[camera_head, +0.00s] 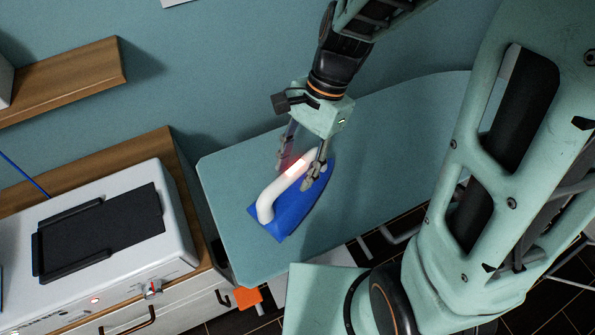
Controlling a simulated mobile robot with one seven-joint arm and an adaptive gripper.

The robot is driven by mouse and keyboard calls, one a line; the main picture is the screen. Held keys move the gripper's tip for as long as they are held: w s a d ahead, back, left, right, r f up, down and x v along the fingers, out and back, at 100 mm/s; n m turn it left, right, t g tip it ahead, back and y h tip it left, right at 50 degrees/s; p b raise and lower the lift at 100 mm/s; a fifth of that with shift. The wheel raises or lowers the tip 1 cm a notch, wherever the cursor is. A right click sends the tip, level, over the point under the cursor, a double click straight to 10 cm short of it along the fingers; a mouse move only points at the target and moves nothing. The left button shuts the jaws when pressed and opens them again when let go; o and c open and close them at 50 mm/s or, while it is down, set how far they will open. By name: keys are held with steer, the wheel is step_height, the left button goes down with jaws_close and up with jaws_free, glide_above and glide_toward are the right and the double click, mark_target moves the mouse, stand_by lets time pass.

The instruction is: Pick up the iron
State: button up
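The iron, with a blue body (290,214) and a white raised handle (268,202), rests on the pale teal ironing board. My gripper (296,172) is above it, fingers pointing down, one on each side of the handle's far part. The fingers are spread apart and look open around the handle. A reddish glow shows on the handle between them. The far finger is partly hidden by the handle, so contact on that side cannot be seen.
The ironing board (400,140) is otherwise bare, with free room to the right. A white appliance with a dark top (178,237) stands on a wooden counter at left. A wooden shelf (70,82) juts from the wall. My arm fills the right side.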

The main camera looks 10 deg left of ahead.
steer(key=shift+f, duration=0.25)
steer(key=shift+c, duration=0.3)
jaws_close()
steer(key=shift+r, duration=0.1)
